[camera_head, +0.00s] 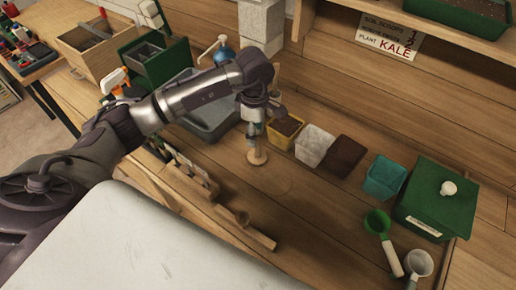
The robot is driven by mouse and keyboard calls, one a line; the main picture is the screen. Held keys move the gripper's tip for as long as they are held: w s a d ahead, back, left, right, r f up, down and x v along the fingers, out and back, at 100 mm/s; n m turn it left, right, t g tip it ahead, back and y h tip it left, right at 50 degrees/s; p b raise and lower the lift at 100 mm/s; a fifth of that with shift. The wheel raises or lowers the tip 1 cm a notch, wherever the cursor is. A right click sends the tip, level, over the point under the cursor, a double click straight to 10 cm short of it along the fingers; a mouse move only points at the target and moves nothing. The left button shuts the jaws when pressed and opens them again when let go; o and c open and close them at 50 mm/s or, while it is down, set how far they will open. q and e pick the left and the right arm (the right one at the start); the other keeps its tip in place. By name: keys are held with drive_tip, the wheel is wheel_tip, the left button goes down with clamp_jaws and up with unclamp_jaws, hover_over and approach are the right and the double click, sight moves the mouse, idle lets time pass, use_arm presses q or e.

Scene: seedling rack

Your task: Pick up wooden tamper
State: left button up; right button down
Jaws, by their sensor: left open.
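The wooden tamper (258,158) shows as a pale round disc on the wooden bench, left of the middle of the head view. A short upright part rises from the disc towards my gripper. My left gripper (254,137) points down right above the tamper, with its fingers at the upright part. The gripper is open. Its fingers partly hide the tamper's upper part, and I cannot tell whether they touch it. My right gripper is out of view.
A yellow pot of soil (285,131), a white pot (313,147) and a brown square (343,157) stand close right of the gripper. A grey tray (216,131) lies left. A teal pot (384,178) and green box (437,200) stand right. Wooden pieces (246,228) line the front.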

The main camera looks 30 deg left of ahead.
sight(257, 148)
use_arm(q)
wheel_tip(257, 148, down, 3)
drive_tip(key=shift+w+d+f+p, duration=0.1)
drive_tip(key=shift+f+p, duration=0.05)
drive_tip(key=shift+p, duration=0.35)
wheel_tip(257, 148, down, 4)
drive_tip(key=shift+w+d+r+p, duration=0.15)
drive_tip(key=shift+r+p, duration=0.05)
drive_tip(key=shift+p, duration=0.75)
drive_tip(key=shift+f, duration=0.5)
clamp_jaws()
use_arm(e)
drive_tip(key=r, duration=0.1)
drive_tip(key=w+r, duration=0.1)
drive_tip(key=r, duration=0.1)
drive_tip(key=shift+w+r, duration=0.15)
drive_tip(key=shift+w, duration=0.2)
